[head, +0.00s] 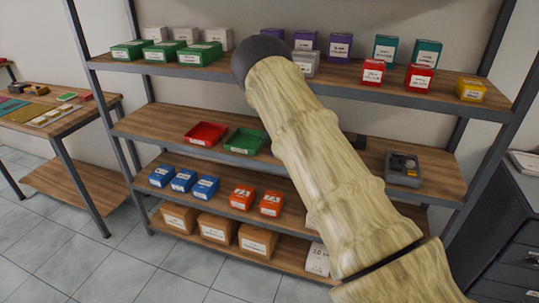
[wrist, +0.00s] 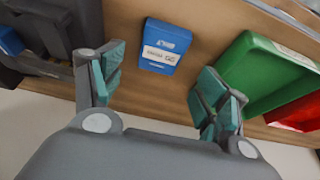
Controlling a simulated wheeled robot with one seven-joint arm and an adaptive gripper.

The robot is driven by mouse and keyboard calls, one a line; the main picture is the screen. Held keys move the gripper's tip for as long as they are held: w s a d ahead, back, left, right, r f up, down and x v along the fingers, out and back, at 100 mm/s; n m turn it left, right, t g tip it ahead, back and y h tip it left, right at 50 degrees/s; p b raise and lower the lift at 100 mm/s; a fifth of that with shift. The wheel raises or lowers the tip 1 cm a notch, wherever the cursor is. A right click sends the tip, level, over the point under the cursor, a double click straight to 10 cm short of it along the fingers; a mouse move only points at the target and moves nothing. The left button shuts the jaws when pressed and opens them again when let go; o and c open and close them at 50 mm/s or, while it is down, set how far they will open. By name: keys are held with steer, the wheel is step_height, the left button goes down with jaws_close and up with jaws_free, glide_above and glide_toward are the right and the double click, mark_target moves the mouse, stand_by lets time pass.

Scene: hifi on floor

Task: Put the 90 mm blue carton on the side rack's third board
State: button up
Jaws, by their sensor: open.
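In the wrist view a blue carton (wrist: 160,46) with a white label rests on a brown wooden board (wrist: 150,98). My gripper (wrist: 161,76) is open, with one teal-padded finger on each side of the picture. The carton shows in the gap, beyond the fingertips and apart from both. In the head view my arm crosses the rack (head: 112,110) and hides my gripper and part of the board with the trays. That board (head: 150,122) is second from the top and third from the bottom. Several smaller-looking blue cartons (head: 183,181) stand on the board below.
A green tray (wrist: 262,78) is close right of the carton, with a red tray (wrist: 296,115) beyond. A grey device (head: 403,168) sits at that board's right. Orange cartons (head: 256,200) stand below. Boxes fill much of the top board. A workbench (head: 60,120) is left.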

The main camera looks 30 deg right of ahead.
steer(key=s+a+r+b, duration=0.1)
steer(key=s+a+b, duration=0.4)
steer(key=s+a, duration=0.3)
steer(key=s+a+f+n+g, duration=0.15)
steer(key=s+a+f, duration=0.35)
steer(key=s+f, duration=0.75)
steer(key=s+a+f+n, duration=0.3)
steer(key=s+a+f, duration=0.2)
steer(key=s+f, duration=0.75)
steer(key=s+a+f+n+y, duration=0.1)
steer(key=s+a, duration=0.4)
steer(key=s, duration=0.5)
steer(key=s+a+f+n+g+y, duration=0.1)
steer(key=s+a+f, duration=0.3)
steer(key=s, duration=0.7)
steer(key=s+a+f+n+y, duration=0.1)
steer(key=s+a+f+n, duration=0.2)
steer(key=s+a, duration=0.4)
steer(key=s, duration=0.3)
steer(key=shift+s+a+f+y, duration=0.2)
steer(key=shift+s+a+y, duration=0.1)
steer(key=shift+g, duration=0.25)
